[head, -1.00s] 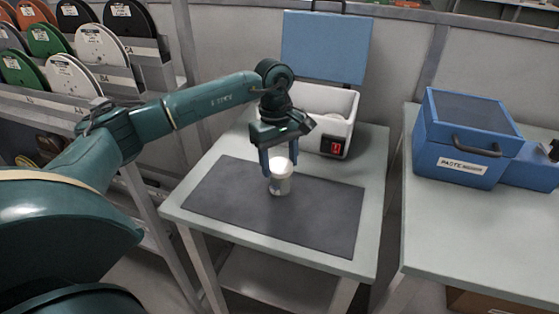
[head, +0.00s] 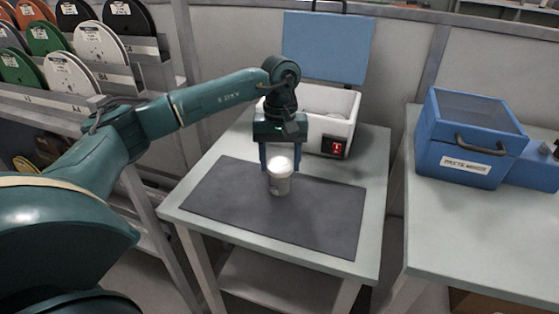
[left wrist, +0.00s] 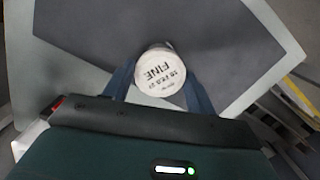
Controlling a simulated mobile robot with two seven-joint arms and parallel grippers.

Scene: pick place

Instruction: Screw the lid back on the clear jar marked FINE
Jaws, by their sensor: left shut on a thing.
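The jar (head: 280,186) stands upright on the dark mat (head: 225,200). In the left wrist view the round lid top (left wrist: 162,75) bears the word FINE, upside down, with smaller print. My left gripper (head: 280,168) points straight down over the jar and is shut on the lid, with one blue finger on each side. My right gripper is not in view.
A white open box with a red switch (head: 337,147) and raised blue cover (head: 326,48) stands behind the mat. A blue case (head: 466,140) is on the right table. A rack of coloured discs (head: 100,45) is at left. The mat around the jar is clear.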

